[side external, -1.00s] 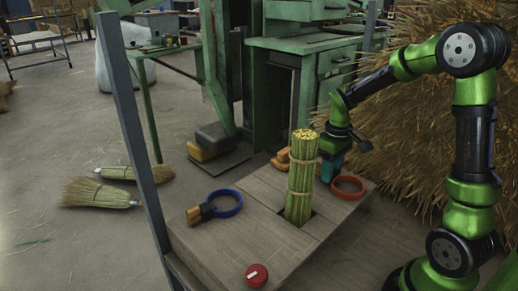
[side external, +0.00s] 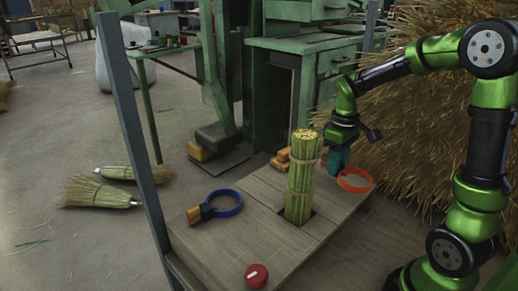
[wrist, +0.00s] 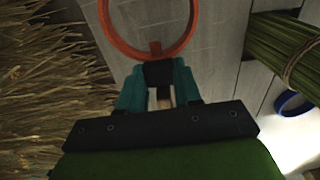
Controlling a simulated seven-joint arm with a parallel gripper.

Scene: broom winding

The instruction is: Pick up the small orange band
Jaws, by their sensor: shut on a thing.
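The small orange band (side external: 355,180) is a ring with a small tab. In the side view it is at the right end of the wooden table, behind and right of the straw bundle, and looks raised off the tabletop. In the wrist view the band (wrist: 192,30) extends ahead of my fingers, with its tab at the fingertips. The dark piece between the fingertips partly hides the grip.
An upright straw bundle (side external: 300,180) stands in a table slot, close left of my gripper. A blue band (side external: 226,203) lies on the left of the table (side external: 262,222), with a red knob (side external: 256,275) at the front. A straw pile (side external: 420,135) rises behind my arm.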

